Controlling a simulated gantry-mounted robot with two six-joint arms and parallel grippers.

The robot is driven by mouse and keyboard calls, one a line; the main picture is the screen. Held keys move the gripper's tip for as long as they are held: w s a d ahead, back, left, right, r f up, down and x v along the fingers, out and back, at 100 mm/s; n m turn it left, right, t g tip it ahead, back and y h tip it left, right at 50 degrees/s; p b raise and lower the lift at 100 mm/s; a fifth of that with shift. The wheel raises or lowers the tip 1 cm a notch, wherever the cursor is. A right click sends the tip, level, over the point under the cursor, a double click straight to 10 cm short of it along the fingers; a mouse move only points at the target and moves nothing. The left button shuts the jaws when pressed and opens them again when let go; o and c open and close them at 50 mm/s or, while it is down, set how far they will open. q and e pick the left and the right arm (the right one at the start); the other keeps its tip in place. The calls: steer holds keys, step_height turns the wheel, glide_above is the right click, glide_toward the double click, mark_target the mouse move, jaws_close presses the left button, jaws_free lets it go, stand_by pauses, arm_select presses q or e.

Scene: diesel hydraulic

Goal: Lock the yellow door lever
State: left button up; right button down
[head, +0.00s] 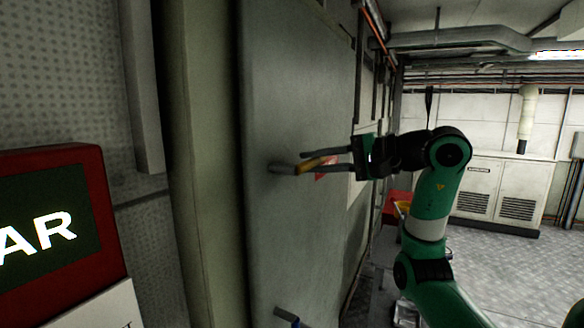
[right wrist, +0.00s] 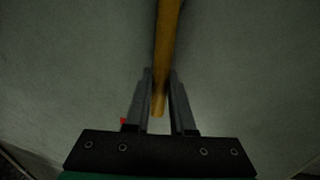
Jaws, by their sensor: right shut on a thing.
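The yellow door lever (head: 312,164) sits on a grey pivot at the grey metal door (head: 290,90) in the head view. It lies close to horizontal, its free end pointing right toward my arm. My right gripper (head: 303,162) reaches in from the right with one finger above and one below the lever. In the right wrist view the lever (right wrist: 168,40) runs down from the top edge between the fingertips (right wrist: 161,72), its end showing between the fingers. The gripper is shut on the lever. My left gripper is in neither view.
A red-framed sign (head: 55,225) stands at the left front. A small dark handle (head: 287,316) projects from the door low down. A red patch (head: 326,171) shows behind the fingers. White cabinets (head: 495,190) stand at the back right, with open floor (head: 520,265) before them.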

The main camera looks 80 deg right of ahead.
steer(key=shift+r, duration=0.15)
steer(key=shift+a, duration=0.1)
steer(key=c, duration=0.8)
jaws_free()
steer(key=shift+o, duration=0.2)
steer(key=shift+s, duration=0.1)
steer(key=shift+s, duration=0.35)
steer(key=b+v, duration=0.2)
steer(key=v, duration=0.8)
steer(key=shift+s+a+r+b, duration=0.2)
steer(key=shift+s+b, duration=0.05)
steer(key=shift+b, duration=0.15)
